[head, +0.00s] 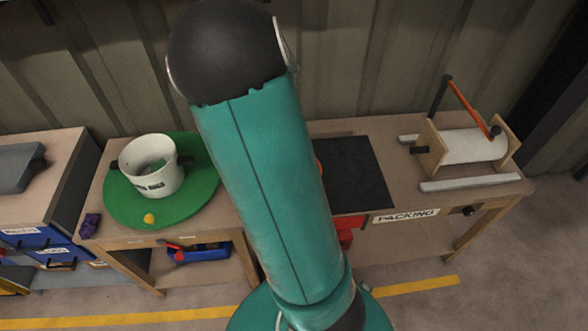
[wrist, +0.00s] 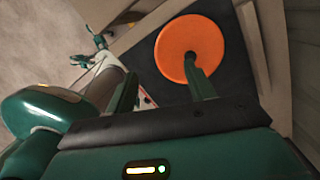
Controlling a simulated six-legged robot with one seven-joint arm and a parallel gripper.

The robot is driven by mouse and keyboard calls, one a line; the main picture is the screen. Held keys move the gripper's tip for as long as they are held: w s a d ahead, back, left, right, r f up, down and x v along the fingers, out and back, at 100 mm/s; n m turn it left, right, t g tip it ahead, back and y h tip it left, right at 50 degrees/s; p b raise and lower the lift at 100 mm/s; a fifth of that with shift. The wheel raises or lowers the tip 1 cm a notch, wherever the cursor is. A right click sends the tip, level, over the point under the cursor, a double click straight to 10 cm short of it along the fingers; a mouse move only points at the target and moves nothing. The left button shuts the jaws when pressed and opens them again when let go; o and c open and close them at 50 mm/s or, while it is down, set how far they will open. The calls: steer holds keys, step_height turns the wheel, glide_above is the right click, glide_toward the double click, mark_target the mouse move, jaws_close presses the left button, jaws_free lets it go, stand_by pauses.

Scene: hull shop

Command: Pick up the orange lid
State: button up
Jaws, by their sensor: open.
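The orange lid (wrist: 200,35) is a round flat disc on a black mat (wrist: 240,72) in the wrist view. In the head view only a thin orange sliver (head: 318,172) shows beside my teal arm, which hides the rest. My gripper (wrist: 160,70) is open, with two green fingers apart and nothing between them. The right finger overlaps the lid's lower part in the picture; the left finger is left of the lid. I cannot tell whether either finger touches it. The mat also shows in the head view (head: 360,175).
The mat lies on a wooden bench labelled PACKING (head: 390,135). Left, a white pot (head: 150,172) and a yellow thing (head: 149,218) sit on a green disc (head: 190,205). A corrugated wall stands behind.

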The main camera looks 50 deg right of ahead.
steer(key=d+f+m, duration=0.1)
steer(key=d+f, duration=0.1)
steer(key=f, duration=0.2)
steer(key=d+f+m, duration=0.2)
steer(key=f, duration=0.2)
steer(key=s+d+f+m+g+h, duration=0.1)
steer(key=d+f, duration=0.1)
steer(key=f, duration=0.2)
steer(key=shift+d+m, duration=0.25)
steer(key=shift+m, duration=0.15)
steer(key=f, duration=0.5)
steer(key=shift+w+d, duration=0.1)
steer(key=shift+d, duration=0.15)
steer(key=shift+c, duration=0.4)
steer(key=c, duration=1)
